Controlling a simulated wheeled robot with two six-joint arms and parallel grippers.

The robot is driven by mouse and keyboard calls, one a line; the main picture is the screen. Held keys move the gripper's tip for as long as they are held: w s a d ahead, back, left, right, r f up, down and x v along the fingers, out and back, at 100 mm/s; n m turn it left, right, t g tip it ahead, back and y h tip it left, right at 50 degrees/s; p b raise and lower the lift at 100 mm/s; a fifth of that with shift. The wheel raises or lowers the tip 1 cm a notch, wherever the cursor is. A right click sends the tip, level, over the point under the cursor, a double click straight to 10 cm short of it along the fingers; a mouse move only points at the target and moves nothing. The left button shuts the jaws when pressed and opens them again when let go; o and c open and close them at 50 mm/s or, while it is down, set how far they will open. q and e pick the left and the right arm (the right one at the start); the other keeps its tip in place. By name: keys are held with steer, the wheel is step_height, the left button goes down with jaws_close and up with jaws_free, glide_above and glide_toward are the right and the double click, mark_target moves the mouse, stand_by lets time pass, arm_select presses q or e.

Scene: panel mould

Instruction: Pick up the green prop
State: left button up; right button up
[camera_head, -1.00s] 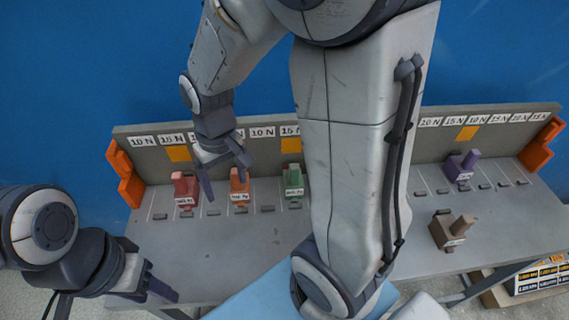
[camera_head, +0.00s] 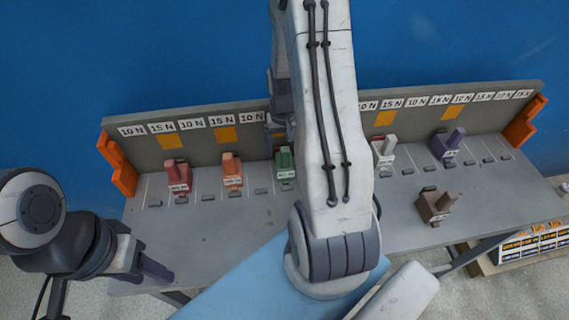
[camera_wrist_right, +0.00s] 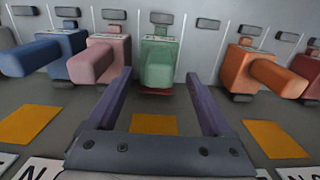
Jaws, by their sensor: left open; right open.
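The green prop (camera_head: 284,162) stands on the grey bench against the back panel, just left of my right arm in the head view. In the right wrist view the green prop (camera_wrist_right: 160,62) stands upright at the centre, beyond and between the fingertips of my right gripper (camera_wrist_right: 159,80). That gripper is open with nothing held; I cannot tell if a finger touches the prop. In the head view it is mostly hidden behind my arm. My left gripper (camera_head: 155,268) is open and empty at the bench's left front edge.
A red prop (camera_head: 178,178) and an orange prop (camera_head: 232,171) stand left of the green one. A pink prop (camera_wrist_right: 108,54) and a blue prop (camera_wrist_right: 60,52) stand on its other side. White, purple and brown props stand farther right. The bench front left is clear.

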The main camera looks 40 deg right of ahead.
mark_target(284, 168)
steer(key=shift+s+d+f+p, duration=0.1)
steer(key=shift+f+p, duration=0.3)
steer(key=shift+f, duration=1.9)
jaws_close()
steer(key=shift+r, duration=0.15)
